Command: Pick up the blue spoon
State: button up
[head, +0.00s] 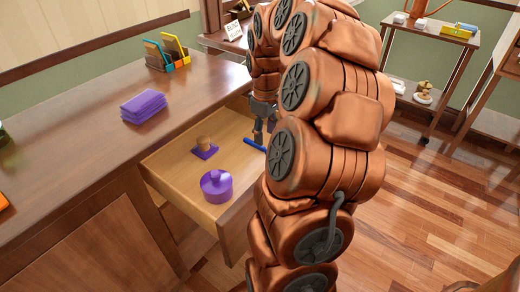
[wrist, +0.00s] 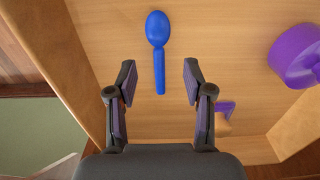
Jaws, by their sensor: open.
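The blue spoon (wrist: 158,45) lies in an open wooden drawer, its bowl at the top and its handle pointing toward my gripper in the wrist view. In the head view only part of the spoon (head: 254,145) shows beside my arm, which hides the rest. My gripper (wrist: 158,82) is open and empty, with its two fingers on either side of the handle's line. The handle end lies between the fingertips in the picture; I cannot tell the height gap. My gripper (head: 264,132) also shows in the head view, over the drawer.
The drawer (head: 222,140) also holds a purple round lidded pot (head: 216,187) and a stamp-like thing with a wooden knob (head: 204,145). Drawer walls stand close around. A purple stack (head: 143,106) and a card holder (head: 168,55) stand on the desk top.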

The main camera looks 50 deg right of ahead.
aim_at(264, 148)
notch_tip(264, 148, down, 5)
jog(key=shift+w+f+b, duration=0.1)
jog(key=shift+b, duration=0.55)
grip_shut()
